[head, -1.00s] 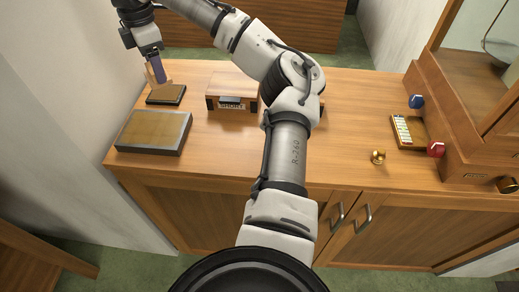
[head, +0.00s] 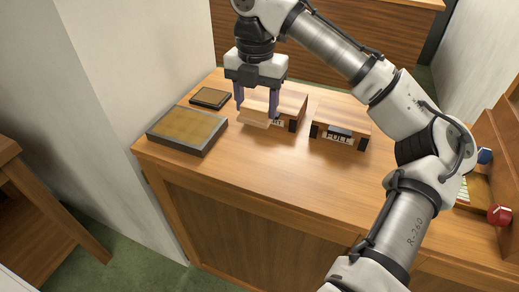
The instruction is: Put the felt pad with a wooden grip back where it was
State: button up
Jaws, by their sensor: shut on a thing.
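My gripper (head: 256,108) is shut on a pale wooden block (head: 257,117), which appears to be the felt pad with a wooden grip. It is held in front of the left wooden box, and its underside is hidden, so I cannot see felt or tell whether it touches the counter. A small dark-rimmed square tray (head: 211,98) lies at the back left, to the left of my gripper. A larger grey-rimmed tray with a tan surface (head: 187,130) lies in front of it.
The left wooden box (head: 291,108) has a label partly hidden by my gripper. Another box, labelled FULL (head: 340,126), stands to its right. A red knob (head: 500,215) and a blue knob (head: 485,156) are at the right. The front counter middle (head: 270,165) is clear.

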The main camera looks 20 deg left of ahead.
notch_tip(320, 180, down, 12)
jog(key=shift+f+p, duration=0.25)
jog(key=shift+p, duration=0.15)
jog(key=shift+f, duration=0.2)
jog(key=o, duration=1)
jog(key=shift+c, duration=0.2)
jog(key=shift+r, duration=0.15)
notch_tip(320, 180, up, 12)
jog(key=shift+r+b, duration=0.1)
jog(key=shift+b, duration=0.45)
